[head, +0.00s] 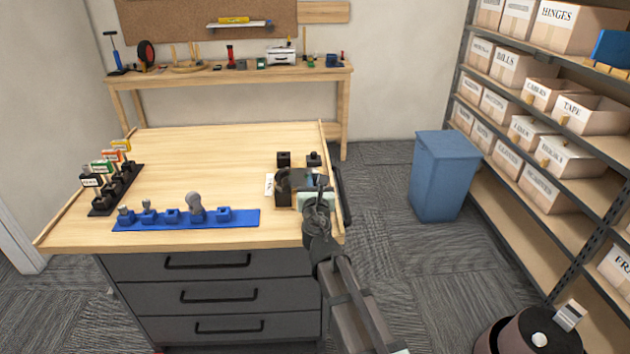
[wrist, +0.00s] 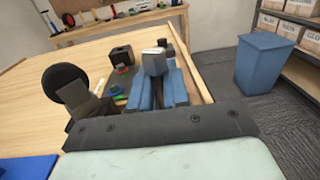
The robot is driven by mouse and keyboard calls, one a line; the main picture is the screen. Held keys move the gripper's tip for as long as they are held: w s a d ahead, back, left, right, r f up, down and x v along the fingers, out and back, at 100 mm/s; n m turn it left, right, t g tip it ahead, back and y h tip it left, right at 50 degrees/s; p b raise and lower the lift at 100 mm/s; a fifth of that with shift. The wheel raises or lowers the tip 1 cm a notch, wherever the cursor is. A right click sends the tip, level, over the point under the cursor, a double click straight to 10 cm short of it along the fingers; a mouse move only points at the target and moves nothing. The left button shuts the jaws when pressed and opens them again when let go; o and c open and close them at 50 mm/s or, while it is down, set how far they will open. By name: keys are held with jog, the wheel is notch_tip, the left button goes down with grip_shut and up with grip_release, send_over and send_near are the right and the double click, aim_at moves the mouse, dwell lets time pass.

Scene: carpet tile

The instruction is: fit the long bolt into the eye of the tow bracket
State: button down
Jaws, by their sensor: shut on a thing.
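My gripper (head: 314,180) is over the right end of the workbench. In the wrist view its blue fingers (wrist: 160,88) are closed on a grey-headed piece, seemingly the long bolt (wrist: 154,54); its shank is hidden. The dark piece that looks like the tow bracket (head: 283,186) stands just left of my gripper. In the wrist view a black round part with a grey block, likely the same bracket (wrist: 66,84), is left of the fingers. I cannot make out the eye, or whether the bolt touches the bracket.
A blue holder (head: 246,220) with several grey pieces lies along the bench's front edge. A black rack (head: 103,208) with coloured labels stands at left. Two small black blocks, one on the left (head: 283,158), stand behind my gripper. The middle of the bench is clear. A raised lip edges the right side.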

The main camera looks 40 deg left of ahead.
jog(key=shift+f, duration=0.85)
jog(key=c, duration=1)
grip_release()
jog(key=shift+c, duration=0.2)
jog(key=v, duration=1.4)
jog(key=shift+w, duration=0.1)
